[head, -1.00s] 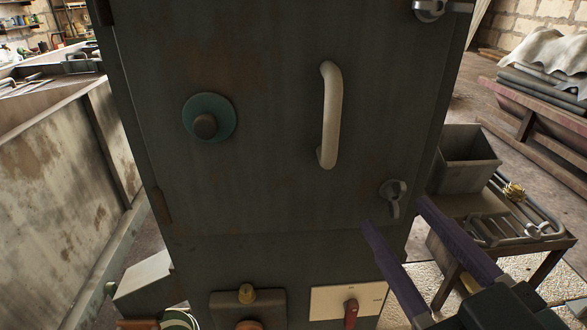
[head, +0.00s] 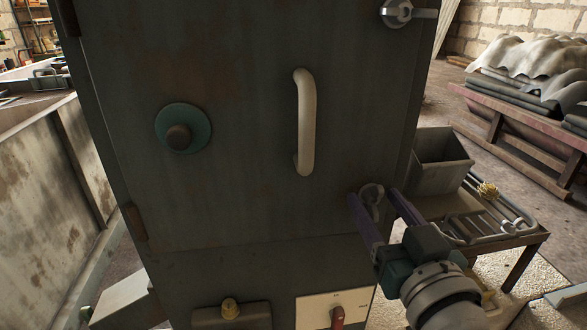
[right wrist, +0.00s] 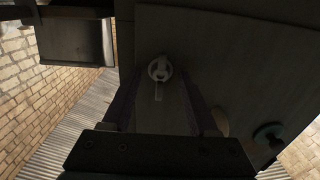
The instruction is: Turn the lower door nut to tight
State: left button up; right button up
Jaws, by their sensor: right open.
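The lower door nut (head: 372,193) is a grey metal wing-like nut at the lower right corner of the dark cabinet door (head: 240,170). It also shows in the right wrist view (right wrist: 159,69), where its lever hangs down toward my gripper. My right gripper (head: 374,199) is open, with its two purple fingers on either side of the nut in the head view. In the right wrist view the nut shows ahead, between the fingertips (right wrist: 160,84). I cannot tell whether a finger touches it. The fingers partly hide the nut in the head view. My left gripper is out of view.
An upper nut (head: 397,12) has its lever pointing right. A pale door handle (head: 305,122) and a teal-based knob (head: 182,128) stick out from the door. A switch panel (head: 335,306) sits below. A rack table with a grey bin (head: 441,160) stands close on the right.

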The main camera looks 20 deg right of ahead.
jog(key=shift+w, duration=0.1)
jog(key=shift+c, duration=0.2)
grip_shut()
dwell(0.4)
